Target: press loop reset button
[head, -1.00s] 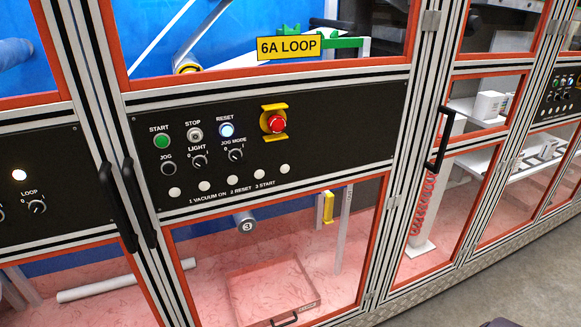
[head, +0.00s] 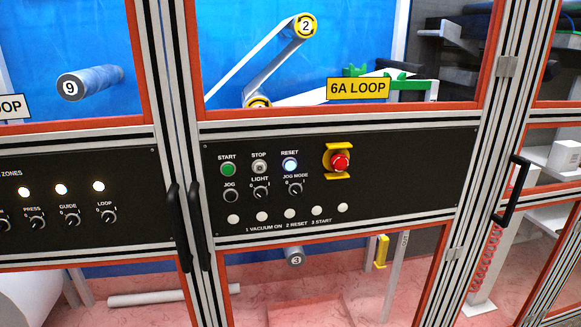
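The RESET button (head: 290,165) is a round button lit bluish white in the upper row of the black control panel (head: 410,190). The panel sits under the yellow "6A LOOP" sign (head: 358,88). Left of RESET are the grey STOP button (head: 259,167) and the green START button (head: 228,169). Below it is the JOG MODE knob (head: 295,188). A red emergency stop (head: 340,162) in a yellow guard is to its right. Neither of my grippers shows in the head view, and nothing covers the button.
Black vertical door handles (head: 173,225) stick out left of the panel, and another handle (head: 512,190) sticks out to the right. A second panel (head: 75,190) with lit white lamps and knobs is at the left. Framed clear doors surround the panels.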

